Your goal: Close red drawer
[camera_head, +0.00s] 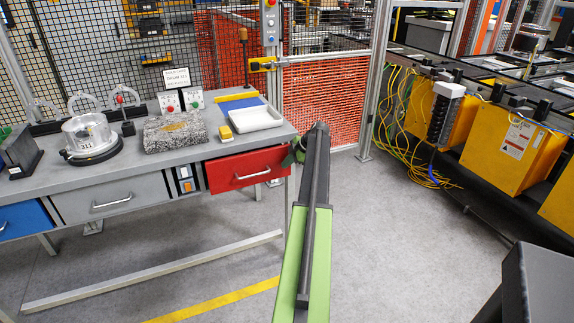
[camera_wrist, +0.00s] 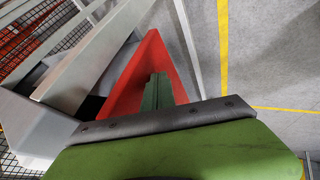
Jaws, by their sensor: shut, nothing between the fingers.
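The red drawer (camera_head: 228,172) hangs under the right end of the grey workbench and has a silver bar handle (camera_head: 253,175). Its front appears to stand out somewhat from the bench. In the wrist view the red drawer (camera_wrist: 140,62) lies just beyond my fingers, with a dark gap beside it towards the bench. My gripper (camera_head: 296,152) is at the drawer's right end in the head view, partly hidden by my arm. In the wrist view my gripper (camera_wrist: 158,90) is shut and empty, its green fingers overlapping the red front. I cannot tell whether they touch it.
The workbench (camera_head: 60,185) carries a stone block (camera_head: 174,131), a white tray (camera_head: 255,119) and a round metal device (camera_head: 88,135). A grey drawer (camera_head: 105,198) and a blue drawer (camera_head: 22,220) are further left. Yellow bins (camera_head: 512,150) stand at right. The floor between is clear.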

